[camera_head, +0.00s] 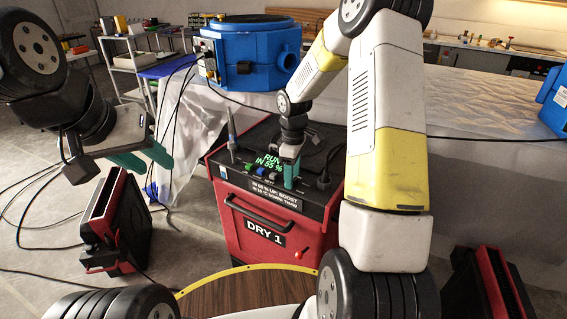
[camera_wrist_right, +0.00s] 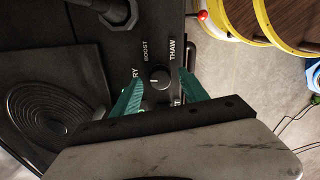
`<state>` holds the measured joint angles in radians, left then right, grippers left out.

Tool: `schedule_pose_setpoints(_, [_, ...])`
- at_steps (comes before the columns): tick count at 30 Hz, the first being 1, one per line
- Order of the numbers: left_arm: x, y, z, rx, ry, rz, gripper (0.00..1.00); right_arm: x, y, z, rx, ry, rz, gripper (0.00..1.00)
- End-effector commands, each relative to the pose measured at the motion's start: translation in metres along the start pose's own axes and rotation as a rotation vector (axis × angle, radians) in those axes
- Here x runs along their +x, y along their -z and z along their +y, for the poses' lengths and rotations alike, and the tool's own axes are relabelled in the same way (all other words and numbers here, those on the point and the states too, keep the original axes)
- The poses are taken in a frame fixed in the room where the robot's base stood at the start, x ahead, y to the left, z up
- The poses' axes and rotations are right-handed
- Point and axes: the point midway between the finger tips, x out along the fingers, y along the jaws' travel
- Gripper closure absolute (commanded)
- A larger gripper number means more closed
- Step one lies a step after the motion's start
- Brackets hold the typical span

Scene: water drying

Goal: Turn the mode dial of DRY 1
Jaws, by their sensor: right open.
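DRY 1 (camera_head: 228,215) is a red box with a black top panel and a lit green display (camera_head: 268,161) reading "RUN" and "IN 55 %". In the right wrist view, its round black mode dial (camera_wrist_right: 160,77) has a small white mark and the labels "THAW", "BOOST" and a partly hidden "RY". My right gripper (camera_head: 291,177) is over the panel, fingers pointing down. In its wrist view, the green fingers are apart on either side of the dial, with gaps beside it. The dial is hidden in the head view. My left gripper (camera_head: 158,169) is open and empty, left of DRY 1.
A blue blower (camera_head: 248,60) stands behind DRY 1. A cable plug (camera_head: 323,181) and a thin upright probe (camera_head: 232,130) stand on its top. Red-black units (camera_head: 115,220) stand on the floor at left and right (camera_head: 490,285). Cables run across the left floor. A round wooden table (camera_head: 240,295) is in front.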

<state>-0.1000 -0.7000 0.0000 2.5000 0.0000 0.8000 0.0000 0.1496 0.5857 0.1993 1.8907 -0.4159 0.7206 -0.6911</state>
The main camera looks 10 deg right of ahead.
Motion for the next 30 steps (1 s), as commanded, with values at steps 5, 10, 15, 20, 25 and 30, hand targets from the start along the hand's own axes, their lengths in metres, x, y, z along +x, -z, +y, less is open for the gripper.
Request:
schedule_pose_setpoints(5, [0.0, 0.0, 0.0, 0.0, 0.0, 0.0, 0.64, -0.017, 0.001, 0.001, 0.0, -0.003, 0.002, 0.48])
schedule_pose_setpoints(10, [0.0, 0.0, 0.0, 0.0, 0.0, 0.0, 0.64, -0.047, 0.0, 0.001, 0.001, -0.005, 0.002, 0.48])
schedule_pose_setpoints(15, [0.0, 0.0, 0.0, 0.0, 0.0, 0.0, 0.64, -0.07, 0.0, 0.001, 0.001, -0.003, 0.001, 0.48])
schedule_pose_setpoints(20, [0.0, 0.0, 0.0, 0.0, 0.0, 0.0, 0.64, -0.078, 0.0, 0.0, 0.0, -0.001, 0.0, 0.48])
schedule_pose_setpoints(25, [0.0, 0.0, 0.0, 0.0, 0.0, 0.0, 0.64, -0.078, 0.0, 0.0, 0.0, 0.0, 0.0, 0.48])
schedule_pose_setpoints(30, [0.0, 0.0, 0.0, 0.0, 0.0, 0.0, 0.64, -0.083, -0.001, -0.002, 0.01, -0.007, 0.003, 0.48])
